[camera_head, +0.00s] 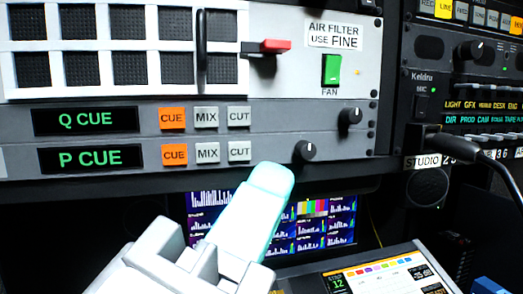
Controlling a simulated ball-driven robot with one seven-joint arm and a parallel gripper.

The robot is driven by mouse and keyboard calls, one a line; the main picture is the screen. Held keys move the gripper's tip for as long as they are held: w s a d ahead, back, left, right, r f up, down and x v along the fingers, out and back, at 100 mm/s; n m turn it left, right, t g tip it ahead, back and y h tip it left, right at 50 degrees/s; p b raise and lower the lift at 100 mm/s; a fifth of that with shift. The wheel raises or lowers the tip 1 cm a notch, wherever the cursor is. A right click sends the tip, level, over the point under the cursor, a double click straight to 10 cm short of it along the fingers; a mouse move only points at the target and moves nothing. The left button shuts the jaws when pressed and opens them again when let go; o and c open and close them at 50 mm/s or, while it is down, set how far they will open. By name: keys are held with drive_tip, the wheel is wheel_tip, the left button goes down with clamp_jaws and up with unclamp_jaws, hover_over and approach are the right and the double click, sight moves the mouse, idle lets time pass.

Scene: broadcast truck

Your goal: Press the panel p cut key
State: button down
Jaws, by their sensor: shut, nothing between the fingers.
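The P panel is the lower strip, with a green "P CUE" display (89,158). Its cut key (240,151) is a small light grey button marked "CUT", at the right end of the row after the orange cue key (174,155) and the grey mix key (207,153). My gripper (271,179) is shut and empty, with pale cyan fingertips. In the picture its tip lies just below and right of the cut key. I cannot tell the depth gap between them. The key's face is fully visible.
The Q panel's cut key (238,117) sits directly above, in a matching row. A black knob (305,151) is just right of my fingertips. Behind and below are a multi-view screen (325,225) and a tilted touch panel (385,275). A black cable (480,165) hangs at right.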

drive_tip(key=shift+w+a+b, duration=0.15)
drive_tip(key=shift+w+a, duration=0.25)
drive_tip(key=shift+w, duration=0.9)
drive_tip(key=shift+w+a+b, duration=0.1)
drive_tip(key=shift+w+a, duration=0.25)
drive_tip(key=shift+w, duration=0.95)
drive_tip(key=shift+w+a+b, duration=0.15)
drive_tip(key=shift+w+a, duration=0.25)
drive_tip(key=shift+w, duration=0.9)
drive_tip(key=shift+w, duration=0.15)
drive_tip(key=shift+w+a, duration=0.1)
drive_tip(key=shift+w, duration=0.15)
drive_tip(key=shift+w+a, duration=0.1)
drive_tip(key=shift+w, duration=0.2)
drive_tip(key=shift+s+d, duration=0.25)
drive_tip(key=shift+s, duration=0.45)
drive_tip(key=shift+s+d+p, duration=0.1)
drive_tip(key=shift+s+d, duration=0.1)
drive_tip(key=shift+s, duration=0.6)
drive_tip(key=shift+s+d+p, duration=0.15)
drive_tip(key=shift+s+d, duration=0.1)
drive_tip(key=shift+s, duration=0.6)
drive_tip(key=shift+s+d+p, duration=0.1)
drive_tip(key=shift+s+d, duration=0.1)
drive_tip(key=shift+s, duration=0.6)
